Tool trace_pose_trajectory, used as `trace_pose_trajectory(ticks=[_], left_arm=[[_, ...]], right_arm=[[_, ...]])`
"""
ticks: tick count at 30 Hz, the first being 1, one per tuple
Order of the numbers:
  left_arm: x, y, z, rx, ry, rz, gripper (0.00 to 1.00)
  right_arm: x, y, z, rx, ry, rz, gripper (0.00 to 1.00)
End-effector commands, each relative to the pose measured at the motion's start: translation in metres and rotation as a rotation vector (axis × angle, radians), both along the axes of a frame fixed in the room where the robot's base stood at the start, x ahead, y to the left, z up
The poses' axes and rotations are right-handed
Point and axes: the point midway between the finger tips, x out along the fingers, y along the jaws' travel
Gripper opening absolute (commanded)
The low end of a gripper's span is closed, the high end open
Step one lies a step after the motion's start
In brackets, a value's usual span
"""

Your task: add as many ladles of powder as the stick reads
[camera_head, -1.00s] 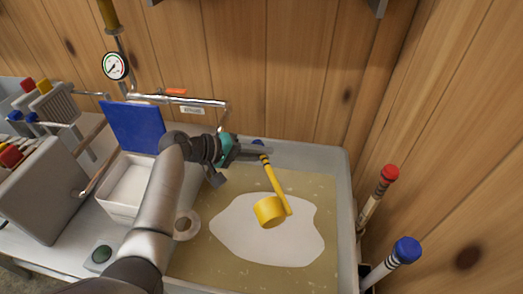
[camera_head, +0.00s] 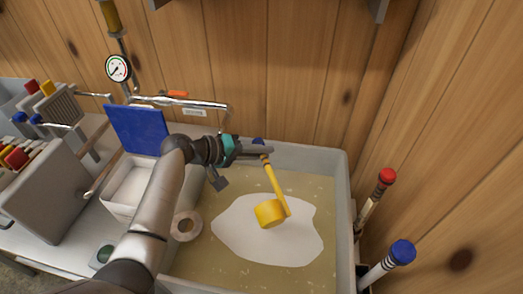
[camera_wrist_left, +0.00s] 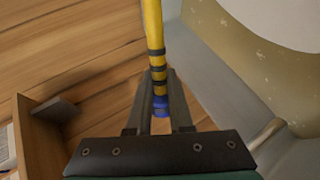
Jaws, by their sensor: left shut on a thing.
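My left gripper (camera_head: 262,152) is shut on the banded upper handle of a yellow ladle (camera_head: 270,213). The ladle's blue handle end (camera_wrist_left: 160,108) shows between the fingers in the left wrist view. The ladle's cup hangs over the pan (camera_head: 347,185); I cannot tell its contents. A large white patch (camera_head: 255,245) lies on the tan liquid below. A white box (camera_head: 128,184) with a raised blue lid (camera_head: 136,130) stands left of the pan, partly behind my arm. A red-topped stick (camera_head: 375,195) and a blue-topped stick (camera_head: 388,263) stand at the pan's right. My right gripper is out of view.
A pale ring (camera_head: 186,225) lies near the pan's left edge. A grey holder (camera_head: 45,185) with coloured handles is at left. A pipe (camera_head: 180,101) and a gauge (camera_head: 118,68) are along the wooden wall behind. Another wall closes the right side.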

Motion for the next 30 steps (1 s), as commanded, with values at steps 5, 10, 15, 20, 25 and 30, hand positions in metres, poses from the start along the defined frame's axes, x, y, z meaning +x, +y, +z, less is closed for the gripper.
trace_pose_trajectory(ticks=[5, 10, 15, 20, 25, 30], left_arm=[[-0.005, -0.001, 0.026, 0.063, -0.125, -0.001, 0.0], [-0.011, -0.004, 0.037, 0.101, -0.21, -0.003, 0.0], [-0.015, -0.006, 0.041, 0.119, -0.254, -0.004, 0.0], [-0.02, -0.009, 0.049, 0.143, -0.307, -0.005, 0.0], [-0.031, -0.014, 0.068, 0.195, -0.42, -0.005, 0.0], [-0.042, -0.019, 0.087, 0.258, -0.553, -0.004, 0.0]], right_arm=[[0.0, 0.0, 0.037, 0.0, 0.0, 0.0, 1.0], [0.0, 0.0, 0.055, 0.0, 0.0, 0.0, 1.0], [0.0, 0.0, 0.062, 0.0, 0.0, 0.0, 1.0], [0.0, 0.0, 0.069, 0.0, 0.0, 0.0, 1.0], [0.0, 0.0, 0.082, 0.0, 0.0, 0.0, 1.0], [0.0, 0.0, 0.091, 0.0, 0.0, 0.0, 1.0]])
